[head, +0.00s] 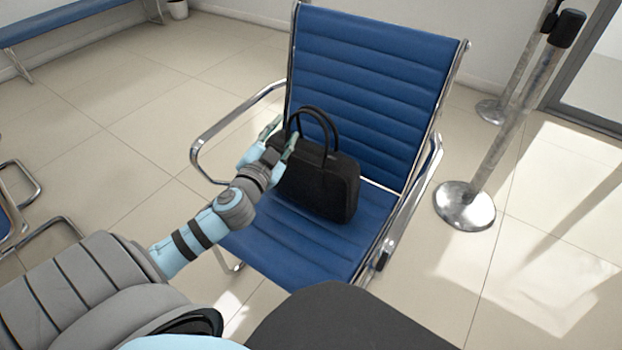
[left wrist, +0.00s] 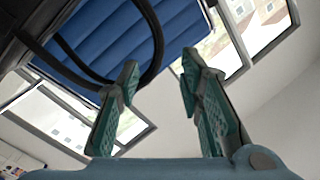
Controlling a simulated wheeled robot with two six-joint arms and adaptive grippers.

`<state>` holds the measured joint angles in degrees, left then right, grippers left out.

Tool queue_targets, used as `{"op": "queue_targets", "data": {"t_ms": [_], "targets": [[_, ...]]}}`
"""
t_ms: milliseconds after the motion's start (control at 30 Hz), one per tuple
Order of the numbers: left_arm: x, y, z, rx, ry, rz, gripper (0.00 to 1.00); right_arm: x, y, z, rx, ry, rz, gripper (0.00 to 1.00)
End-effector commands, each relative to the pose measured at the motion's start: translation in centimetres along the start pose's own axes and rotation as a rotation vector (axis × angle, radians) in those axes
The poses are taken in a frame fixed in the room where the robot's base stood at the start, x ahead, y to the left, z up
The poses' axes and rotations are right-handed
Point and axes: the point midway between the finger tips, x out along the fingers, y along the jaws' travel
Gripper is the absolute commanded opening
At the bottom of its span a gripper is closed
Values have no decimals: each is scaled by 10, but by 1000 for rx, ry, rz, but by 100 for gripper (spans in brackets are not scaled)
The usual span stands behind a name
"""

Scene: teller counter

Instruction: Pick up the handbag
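The black handbag (head: 322,186) stands upright on the seat of a blue chair (head: 360,90), its looped handles raised. My left gripper (head: 279,134) is at the bag's left side, near the handles, with its fingers apart. In the left wrist view my left gripper (left wrist: 158,80) is open with nothing between its fingertips. The handbag's handle (left wrist: 155,40) curves close to the left fingertip there, and the bag's dark body (left wrist: 25,40) shows at the upper left. I cannot tell if a finger touches the handle. My right gripper is not in view.
The chair has chrome armrests, one at left (head: 200,150) near my left arm. A metal stanchion (head: 466,204) stands right of the chair. A blue bench (head: 60,20) is at the upper left. Tiled floor (head: 130,100) is clear left of the chair.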

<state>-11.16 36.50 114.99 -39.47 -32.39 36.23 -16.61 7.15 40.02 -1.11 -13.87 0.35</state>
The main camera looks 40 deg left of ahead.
Motion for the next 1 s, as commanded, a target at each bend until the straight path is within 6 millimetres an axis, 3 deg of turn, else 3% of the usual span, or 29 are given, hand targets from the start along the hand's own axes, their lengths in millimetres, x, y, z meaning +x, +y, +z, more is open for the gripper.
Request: {"op": "queue_targets", "data": {"t_ms": [233, 400, 600, 667, 833, 1000], "targets": [[37, 1, 7, -1, -1, -1, 34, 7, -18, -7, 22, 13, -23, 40], [65, 1, 8, -2, -1, 0, 34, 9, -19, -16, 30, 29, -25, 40], [67, 1, 7, 0, -1, 2, 34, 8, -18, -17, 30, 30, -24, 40], [67, 1, 7, 0, -1, 2, 28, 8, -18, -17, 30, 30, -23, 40], [67, 1, 7, 0, -1, 2, 0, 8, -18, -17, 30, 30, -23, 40], [67, 1, 7, 0, -1, 2, 0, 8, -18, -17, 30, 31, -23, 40]]}}
